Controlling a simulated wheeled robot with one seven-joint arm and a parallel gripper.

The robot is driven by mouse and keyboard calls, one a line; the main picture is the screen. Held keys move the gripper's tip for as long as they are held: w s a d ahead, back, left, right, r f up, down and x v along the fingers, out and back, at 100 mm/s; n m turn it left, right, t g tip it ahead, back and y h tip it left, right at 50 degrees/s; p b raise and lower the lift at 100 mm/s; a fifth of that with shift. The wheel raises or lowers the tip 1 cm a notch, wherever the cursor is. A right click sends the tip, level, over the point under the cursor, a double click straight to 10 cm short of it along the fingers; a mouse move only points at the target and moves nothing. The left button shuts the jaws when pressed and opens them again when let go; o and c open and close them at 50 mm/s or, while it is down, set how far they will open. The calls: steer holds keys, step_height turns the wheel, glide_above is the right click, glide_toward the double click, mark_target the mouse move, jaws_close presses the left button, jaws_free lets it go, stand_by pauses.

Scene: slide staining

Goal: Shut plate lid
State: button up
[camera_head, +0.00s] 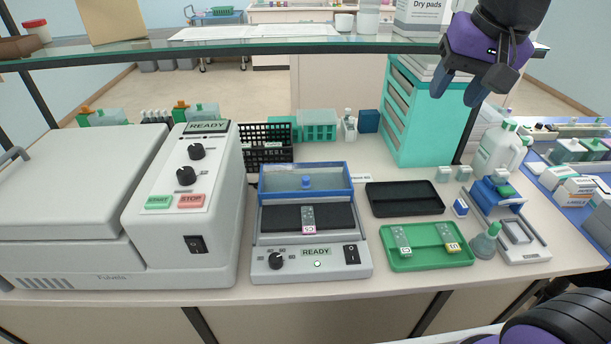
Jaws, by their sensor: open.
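The hot plate (312,262) stands on the bench in the middle of the view, with a dial, a READY display and a switch on its front. Its plate lid (305,168), clear with a blue frame and a blue knob (307,182), is raised upright along the back edge of the plate. A glass slide (308,215) with a pink-edged label lies on the dark heating surface (335,220). My gripper (461,90) is open and empty at the upper right, high above the bench and well apart from the lid.
A large READY machine (205,225) stands close on the left. A teal drawer cabinet (424,115) stands behind. A glass shelf (300,46) spans the top.

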steer(key=w+a+f+m+g, duration=0.1)
steer(key=w+a+f+m, duration=0.2)
steer(key=w, duration=0.4)
steer(key=m+g+h, duration=0.1)
steer(key=m+g, duration=0.2)
steer(key=m, duration=0.1)
glide_above(306, 178)
step_height(306, 178, down, 18)
step_height(306, 178, down, 10)
steer(key=shift+w+f, duration=0.1)
steer(key=shift+f, duration=0.15)
jaws_close()
